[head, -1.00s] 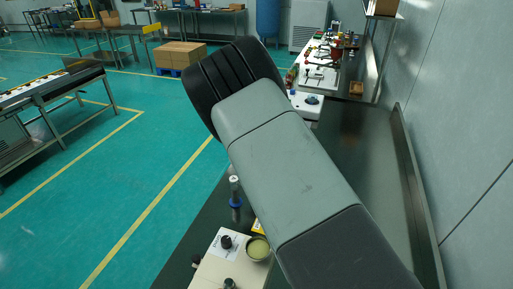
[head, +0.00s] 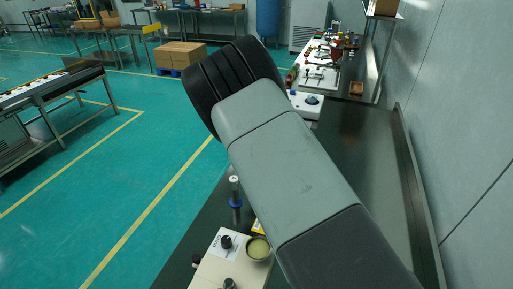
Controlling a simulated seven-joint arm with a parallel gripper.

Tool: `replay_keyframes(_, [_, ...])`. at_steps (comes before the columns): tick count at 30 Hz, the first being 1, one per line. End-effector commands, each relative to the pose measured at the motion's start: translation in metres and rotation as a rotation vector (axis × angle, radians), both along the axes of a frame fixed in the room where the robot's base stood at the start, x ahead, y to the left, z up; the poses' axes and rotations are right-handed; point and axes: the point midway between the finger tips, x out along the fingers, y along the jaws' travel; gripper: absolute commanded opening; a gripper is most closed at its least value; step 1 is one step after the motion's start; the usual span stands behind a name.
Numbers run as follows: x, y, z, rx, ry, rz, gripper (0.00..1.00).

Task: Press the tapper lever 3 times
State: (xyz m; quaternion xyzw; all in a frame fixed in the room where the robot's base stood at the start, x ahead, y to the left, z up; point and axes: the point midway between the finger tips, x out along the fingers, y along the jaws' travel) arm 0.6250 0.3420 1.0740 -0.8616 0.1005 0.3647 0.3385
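I cannot make out the tapper lever; my own arm covers the middle of the head view. A cream-coloured box (head: 212,272) with black knobs (head: 226,242) stands on the dark bench at the bottom, partly cut off by the frame edge and partly behind my arm. A small round bowl (head: 258,248) with yellowish contents sits at its right side. A small upright post with a blue collar (head: 235,200) stands just beyond the box. My gripper is not in view.
The dark bench (head: 365,150) runs along the wall at right, with a bare stretch beside my arm. A white device (head: 308,104) stands farther back, and beyond it a white board (head: 318,76) with small tools. Green floor lies to the left.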

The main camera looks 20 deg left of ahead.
Motion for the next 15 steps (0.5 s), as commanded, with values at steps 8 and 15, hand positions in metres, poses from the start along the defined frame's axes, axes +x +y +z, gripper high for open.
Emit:
replay_keyframes(8, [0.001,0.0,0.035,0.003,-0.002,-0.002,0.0])
replay_keyframes(15, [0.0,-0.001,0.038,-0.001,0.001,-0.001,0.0])
